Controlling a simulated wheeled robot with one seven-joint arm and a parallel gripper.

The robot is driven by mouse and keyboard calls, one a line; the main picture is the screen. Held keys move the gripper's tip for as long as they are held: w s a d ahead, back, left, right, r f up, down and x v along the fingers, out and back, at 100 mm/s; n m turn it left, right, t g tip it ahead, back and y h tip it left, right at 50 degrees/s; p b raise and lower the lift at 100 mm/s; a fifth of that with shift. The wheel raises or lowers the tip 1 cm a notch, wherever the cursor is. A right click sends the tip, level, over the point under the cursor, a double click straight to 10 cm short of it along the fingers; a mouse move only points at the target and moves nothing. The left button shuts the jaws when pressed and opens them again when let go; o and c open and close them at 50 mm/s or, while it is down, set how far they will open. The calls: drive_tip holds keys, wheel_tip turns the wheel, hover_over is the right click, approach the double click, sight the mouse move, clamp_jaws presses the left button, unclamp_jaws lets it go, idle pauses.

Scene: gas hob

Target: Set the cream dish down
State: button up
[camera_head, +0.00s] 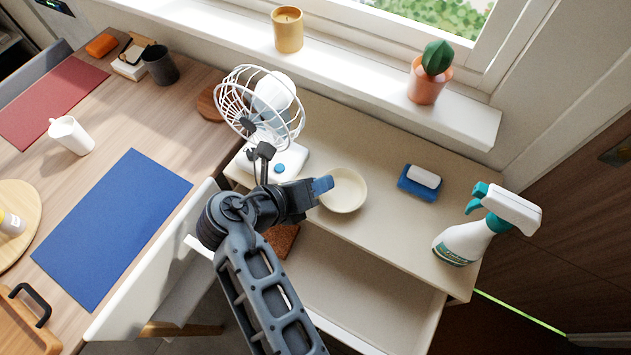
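The cream dish (346,193) is a small, shallow round bowl in the middle of the view, over the cream cabinet top (385,225). It looks about level, and I cannot tell whether it touches the surface. My gripper (324,185) reaches in from the left, with its blue-tipped fingers at the dish's left rim. The near finger hides a little of that rim. The view does not show whether the fingers are closed on it.
A white fan (262,110) stands close behind my gripper. A blue sponge holder (418,184) with a white block and a spray bottle (480,228) stand right of the dish. A drawer (350,290) is open below. The cabinet top is clear in front of the dish.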

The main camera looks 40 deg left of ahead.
drive_tip(key=shift+r, duration=0.1)
drive_tip(key=d+v, duration=0.1)
drive_tip(key=v, duration=1.1)
drive_tip(key=shift+a, duration=0.45)
